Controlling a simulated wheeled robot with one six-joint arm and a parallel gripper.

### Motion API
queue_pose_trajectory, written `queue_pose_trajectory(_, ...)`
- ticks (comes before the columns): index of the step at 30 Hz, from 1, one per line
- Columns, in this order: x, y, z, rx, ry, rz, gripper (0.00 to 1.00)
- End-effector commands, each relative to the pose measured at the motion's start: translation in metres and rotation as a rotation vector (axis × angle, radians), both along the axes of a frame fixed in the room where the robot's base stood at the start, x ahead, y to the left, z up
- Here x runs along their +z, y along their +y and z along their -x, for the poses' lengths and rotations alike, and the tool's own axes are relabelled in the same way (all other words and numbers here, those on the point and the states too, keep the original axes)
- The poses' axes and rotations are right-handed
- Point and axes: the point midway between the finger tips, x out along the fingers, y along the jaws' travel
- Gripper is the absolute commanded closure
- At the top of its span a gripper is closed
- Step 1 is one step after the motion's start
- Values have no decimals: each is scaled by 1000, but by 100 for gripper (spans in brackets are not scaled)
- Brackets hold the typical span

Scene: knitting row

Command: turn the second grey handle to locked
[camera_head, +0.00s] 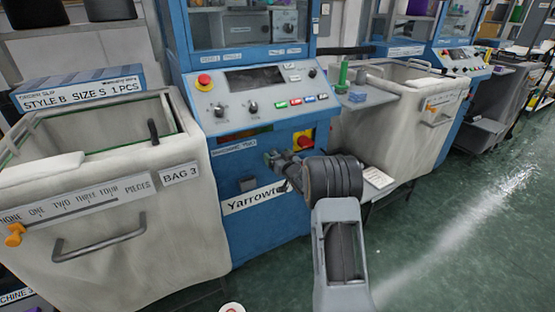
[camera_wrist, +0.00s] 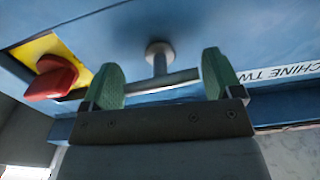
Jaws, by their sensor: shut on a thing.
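The grey handle (camera_wrist: 165,82) is a T shape, with a bar on a short stem from a round mount on the blue machine front. In the wrist view the green finger pads of my gripper (camera_wrist: 160,74) stand at the two ends of the bar, shut on it. In the head view my gripper (camera_head: 283,164) reaches the blue front of machine two (camera_head: 262,170), below its control panel. There the gripper mostly hides the handle. I cannot read a locked mark.
A red knob on a yellow plate (camera_head: 303,140) is close to the right of my gripper; the wrist view shows its red grip (camera_wrist: 50,84) at left. A fabric bag bin (camera_head: 130,215) stands left, another bin (camera_head: 400,125) right. Green floor (camera_head: 460,230) is open at right.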

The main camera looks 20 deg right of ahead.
Motion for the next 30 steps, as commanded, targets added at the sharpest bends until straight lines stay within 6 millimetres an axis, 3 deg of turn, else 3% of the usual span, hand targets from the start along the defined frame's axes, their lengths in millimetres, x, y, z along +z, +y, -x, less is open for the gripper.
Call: queue_pose_trajectory(30,-6,1,0,3,-110,931,39)
